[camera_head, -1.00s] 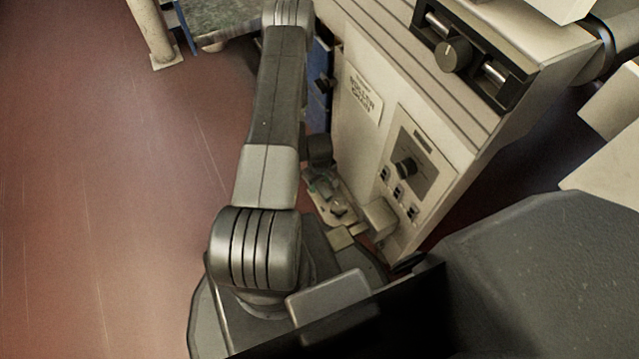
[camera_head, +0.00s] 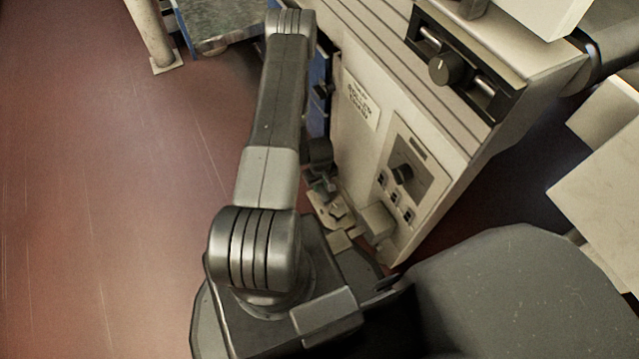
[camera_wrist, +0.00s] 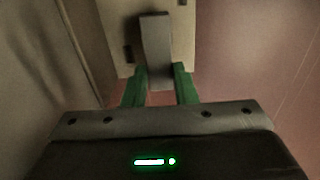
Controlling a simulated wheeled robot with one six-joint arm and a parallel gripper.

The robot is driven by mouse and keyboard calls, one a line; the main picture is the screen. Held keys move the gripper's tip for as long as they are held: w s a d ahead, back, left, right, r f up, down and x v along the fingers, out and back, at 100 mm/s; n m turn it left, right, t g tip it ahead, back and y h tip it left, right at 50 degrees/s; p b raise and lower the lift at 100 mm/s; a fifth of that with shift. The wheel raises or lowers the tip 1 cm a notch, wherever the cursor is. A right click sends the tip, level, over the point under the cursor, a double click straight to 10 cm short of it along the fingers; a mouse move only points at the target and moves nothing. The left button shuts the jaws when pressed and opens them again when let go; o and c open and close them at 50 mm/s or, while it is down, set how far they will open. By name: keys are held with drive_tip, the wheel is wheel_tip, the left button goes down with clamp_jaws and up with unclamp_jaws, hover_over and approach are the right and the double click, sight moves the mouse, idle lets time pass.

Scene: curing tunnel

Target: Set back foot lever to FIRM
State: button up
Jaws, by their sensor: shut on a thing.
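The foot lever (camera_wrist: 155,45) is a grey bar over a pale plate (camera_wrist: 180,66) in the wrist view. My gripper (camera_wrist: 160,88) has green fingers, one on each side of the lever's near end, shut on it. In the head view my gripper (camera_head: 326,188) is small and low beside the pale cabinet (camera_head: 350,135), near the floor. The lever cannot be made out clearly there, and no setting marks such as FIRM can be read.
A small box (camera_head: 378,221) juts out near the gripper. A post (camera_head: 152,35) stands at the upper left. The red floor (camera_head: 90,190) at left is clear.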

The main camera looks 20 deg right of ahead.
sight(320, 188)
drive_tip(key=o, duration=1)
drive_tip(key=shift+r, duration=0.1)
wheel_tip(320, 188, up, 14)
drive_tip(key=p, duration=0.7)
drive_tip(key=shift+f, duration=0.2)
wheel_tip(320, 188, down, 14)
drive_tip(key=b, duration=0.7)
drive_tip(key=shift+a+r, duration=0.1)
